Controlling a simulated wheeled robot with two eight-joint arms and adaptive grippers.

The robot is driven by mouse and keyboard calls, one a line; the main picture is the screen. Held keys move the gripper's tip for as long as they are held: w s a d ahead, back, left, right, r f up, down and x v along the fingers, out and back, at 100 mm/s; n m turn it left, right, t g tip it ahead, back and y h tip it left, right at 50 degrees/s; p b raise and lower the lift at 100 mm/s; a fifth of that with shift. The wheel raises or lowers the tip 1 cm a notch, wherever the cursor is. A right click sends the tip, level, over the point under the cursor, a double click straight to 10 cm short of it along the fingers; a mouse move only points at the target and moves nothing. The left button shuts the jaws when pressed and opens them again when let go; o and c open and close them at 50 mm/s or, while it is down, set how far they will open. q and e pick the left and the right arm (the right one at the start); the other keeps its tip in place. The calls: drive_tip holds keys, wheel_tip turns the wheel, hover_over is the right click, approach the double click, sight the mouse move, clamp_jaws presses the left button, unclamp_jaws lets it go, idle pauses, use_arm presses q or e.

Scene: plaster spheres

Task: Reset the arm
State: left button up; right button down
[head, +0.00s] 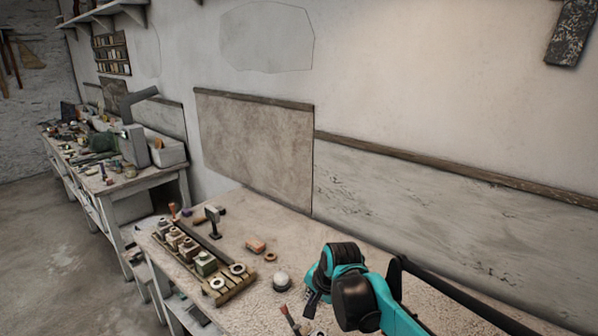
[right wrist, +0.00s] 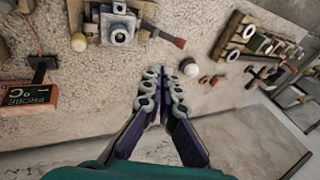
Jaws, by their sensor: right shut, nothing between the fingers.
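My right arm, teal and black, comes into the head view from the lower right. Its gripper (head: 313,298) is over the near workbench (head: 232,215) and partly hidden by its own wrist. In the right wrist view the fingers of this gripper (right wrist: 168,76) are together, with nothing held between them. A white plaster sphere (head: 282,280) sits on the bench to the left of the gripper in the head view. The sphere also shows just beyond the fingertips in the right wrist view (right wrist: 191,68), apart from them. My left gripper is not in view.
A wooden rack (head: 220,299) with several blocks and rings stands on the bench's left. An orange block (head: 256,246) and a red-tipped brush (head: 289,317) lie nearby. The right wrist view shows an orange probe box (right wrist: 28,96) and a white device (right wrist: 119,33). The wall closes the back.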

drive_tip(key=s+d+f+n+t+h+b, duration=0.1)
drive_tip(key=s+d+f+n+b, duration=0.1)
drive_tip(key=s+d, duration=0.5)
drive_tip(key=s+d+f+n+t+h+b, duration=0.1)
drive_tip(key=s+d+f+n, duration=0.4)
drive_tip(key=s, duration=1.1)
drive_tip(key=d+b, duration=0.1)
drive_tip(key=d, duration=0.1)
drive_tip(key=shift+d+f+n+t+b, duration=0.25)
drive_tip(key=shift+d+n+t+b, duration=0.05)
drive_tip(key=shift+n, duration=0.1)
